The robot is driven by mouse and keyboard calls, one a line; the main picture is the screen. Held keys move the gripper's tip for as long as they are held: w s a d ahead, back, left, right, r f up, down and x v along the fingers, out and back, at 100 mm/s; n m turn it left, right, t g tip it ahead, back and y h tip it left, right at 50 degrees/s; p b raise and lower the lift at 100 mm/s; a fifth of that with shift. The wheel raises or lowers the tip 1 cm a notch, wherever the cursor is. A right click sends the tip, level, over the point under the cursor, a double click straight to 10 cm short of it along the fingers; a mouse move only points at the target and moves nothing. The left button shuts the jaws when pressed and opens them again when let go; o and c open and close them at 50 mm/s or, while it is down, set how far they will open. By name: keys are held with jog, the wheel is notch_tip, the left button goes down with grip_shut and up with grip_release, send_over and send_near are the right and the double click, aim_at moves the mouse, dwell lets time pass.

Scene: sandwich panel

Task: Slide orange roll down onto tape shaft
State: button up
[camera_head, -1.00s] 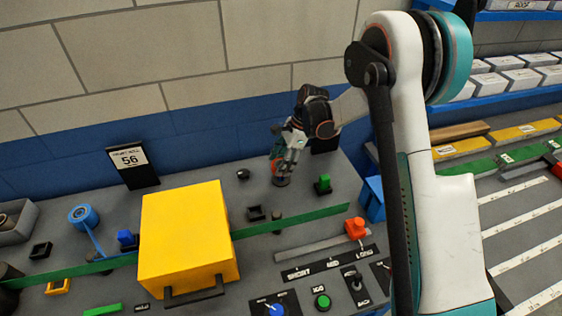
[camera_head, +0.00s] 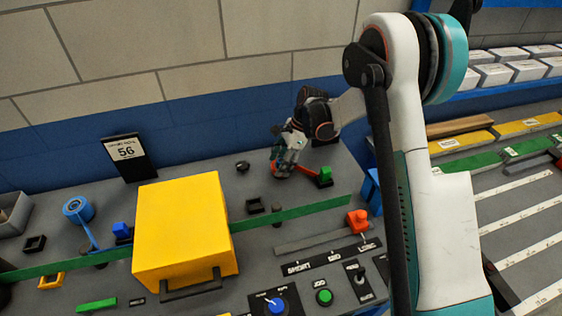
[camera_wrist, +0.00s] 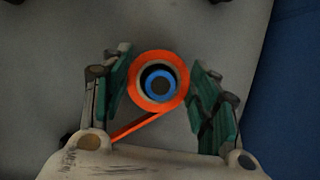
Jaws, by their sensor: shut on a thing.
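The orange roll (camera_wrist: 140,90) is between the two fingers of my gripper (camera_wrist: 160,88) in the wrist view. A blue ring and a dark round centre (camera_wrist: 160,86) show inside the roll's hole. The dark centre looks like the shaft end, but I cannot tell how far down the roll sits on it. An orange strip runs from the roll to the lower left. In the head view my gripper (camera_head: 283,168) is shut on the roll, low over the bench. The strip (camera_head: 308,169) reaches toward a green block (camera_head: 324,177). The gripper hides most of the roll and shaft.
A blue roll (camera_head: 77,210) is at the far left. The wall is behind.

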jog(key=o, duration=1.2)
jog(key=shift+c, duration=0.2)
jog(key=shift+r, duration=0.1)
jog(key=shift+r+p, duration=2.3)
jog(key=shift+r, duration=2.4)
